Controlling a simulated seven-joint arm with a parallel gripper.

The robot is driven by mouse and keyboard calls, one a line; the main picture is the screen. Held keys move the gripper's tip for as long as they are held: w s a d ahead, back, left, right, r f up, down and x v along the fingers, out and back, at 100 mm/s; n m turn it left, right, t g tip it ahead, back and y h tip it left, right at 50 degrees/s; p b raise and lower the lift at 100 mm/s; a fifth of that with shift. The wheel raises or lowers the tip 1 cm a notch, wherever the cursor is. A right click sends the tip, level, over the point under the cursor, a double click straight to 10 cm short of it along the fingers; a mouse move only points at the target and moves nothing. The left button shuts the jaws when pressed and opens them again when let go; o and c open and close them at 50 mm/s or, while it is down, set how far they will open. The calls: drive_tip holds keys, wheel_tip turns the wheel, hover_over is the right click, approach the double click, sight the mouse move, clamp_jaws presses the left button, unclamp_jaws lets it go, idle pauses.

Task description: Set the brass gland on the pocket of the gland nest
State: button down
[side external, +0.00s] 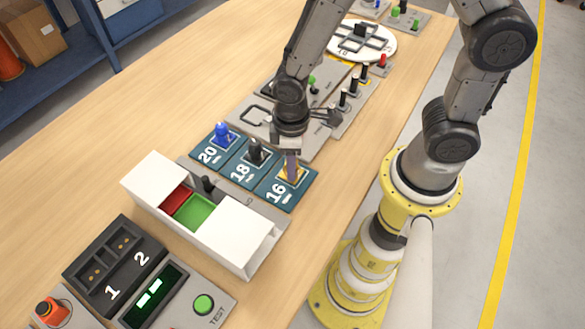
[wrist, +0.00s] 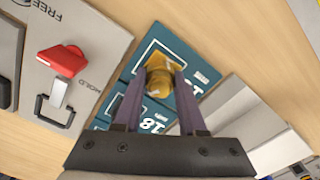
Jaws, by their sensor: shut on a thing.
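The brass gland (wrist: 159,76) is between the two fingers of my gripper (wrist: 158,92) in the wrist view. In the side view my gripper (side external: 290,166) points down at the teal plate marked 16 (side external: 273,196), and a yellow-brass patch (side external: 291,175) shows at its fingertips. I cannot tell whether the gland touches the plate or hangs just above it; the fingers partly hide its pocket. The neighbouring teal plates are marked 18 (side external: 238,178), with a black gland (side external: 256,151), and 20 (side external: 206,157), with a blue gland (side external: 222,133).
A white box (side external: 245,243) with red and green areas stands close in front of the plates. A grey panel with a red clamp handle (wrist: 62,60) lies beside them in the wrist view. Several black pegs stand on a strip (side external: 345,105) behind. Bare wood lies at left.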

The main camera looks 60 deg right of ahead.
wheel_tip(320, 180, up, 7)
drive_tip(key=shift+r, duration=0.15)
idle(0.5)
drive_tip(key=w+d+r+n, duration=0.1)
drive_tip(key=w+d, duration=0.2)
drive_tip(key=w, duration=0.5)
drive_tip(key=w+d, duration=0.3)
drive_tip(key=w, duration=0.6)
drive_tip(key=shift+m, duration=0.6)
drive_tip(key=shift+w+d+f, duration=0.15)
drive_tip(key=shift+d+f, duration=0.6)
drive_tip(key=shift+f, duration=0.3)
drive_tip(key=shift+w+d+f, duration=0.2)
drive_tip(key=shift+d+f, duration=0.6)
drive_tip(key=shift+f, duration=0.2)
drive_tip(key=shift+w+d+f, duration=0.15)
drive_tip(key=shift+d+f, duration=0.6)
drive_tip(key=shift+f, duration=0.3)
drive_tip(key=shift+f, duration=0.1)
